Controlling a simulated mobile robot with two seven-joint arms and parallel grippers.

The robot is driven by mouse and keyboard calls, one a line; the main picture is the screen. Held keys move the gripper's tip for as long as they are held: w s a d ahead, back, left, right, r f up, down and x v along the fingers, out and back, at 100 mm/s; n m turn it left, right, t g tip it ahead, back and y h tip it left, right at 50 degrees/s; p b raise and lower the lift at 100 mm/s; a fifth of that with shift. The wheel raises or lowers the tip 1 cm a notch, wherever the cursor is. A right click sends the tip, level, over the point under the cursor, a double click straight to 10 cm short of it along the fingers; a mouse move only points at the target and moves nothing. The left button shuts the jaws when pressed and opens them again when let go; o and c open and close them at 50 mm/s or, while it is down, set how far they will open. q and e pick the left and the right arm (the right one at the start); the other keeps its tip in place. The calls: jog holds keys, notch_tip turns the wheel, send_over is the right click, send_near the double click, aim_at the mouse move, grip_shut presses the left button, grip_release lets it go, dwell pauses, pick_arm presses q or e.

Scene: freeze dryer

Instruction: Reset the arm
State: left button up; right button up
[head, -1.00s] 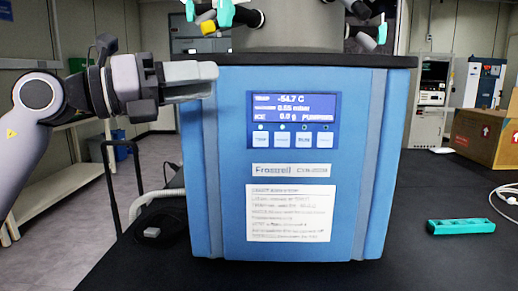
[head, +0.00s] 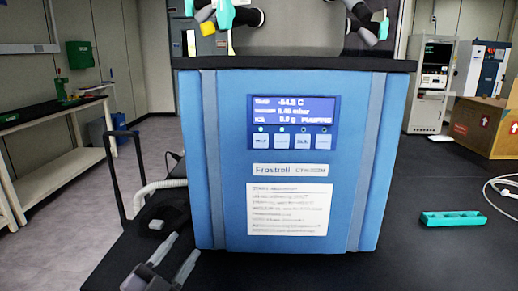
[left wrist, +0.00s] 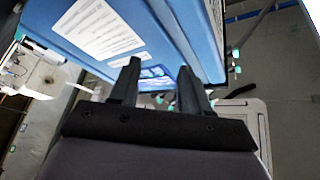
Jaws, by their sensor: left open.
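My left gripper (head: 175,258) is low at the bottom left of the head view, in front of the lower left corner of the blue freeze dryer (head: 225,215). Its two fingers are apart with nothing between them. In the left wrist view the open fingers (left wrist: 158,85) point toward the blue freeze dryer (left wrist: 175,30), which fills the top of that view. The rest of my left arm is out of the head view. My right gripper is not seen. The freeze dryer has a lit display (head: 292,123) with buttons below it.
The freeze dryer stands on a black table (head: 400,255). A teal rack (head: 453,218) and a white cable (head: 502,195) lie on the right. A cardboard box (head: 485,127) is behind them. A black upright handle (head: 118,185) and pale hose stand left of the dryer.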

pick_arm(q)
jog(key=s+a+f+n+g+y+p, duration=0.1)
jog(key=s+a+f+n+g+y, duration=0.1)
jog(key=s+f, duration=0.9)
jog(key=s+a+f+n+g+y+p, duration=0.2)
jog(key=s+f+n+g+y, duration=0.3)
jog(key=f, duration=0.9)
jog(key=s+n+g, duration=0.2)
jog(key=s+n, duration=0.2)
jog(key=s, duration=0.2)
jog(key=shift+s+a+f+n, duration=0.15)
jog(key=shift+s+a+n, duration=0.15)
jog(key=shift+a, duration=0.1)
jog(key=shift+w, duration=0.1)
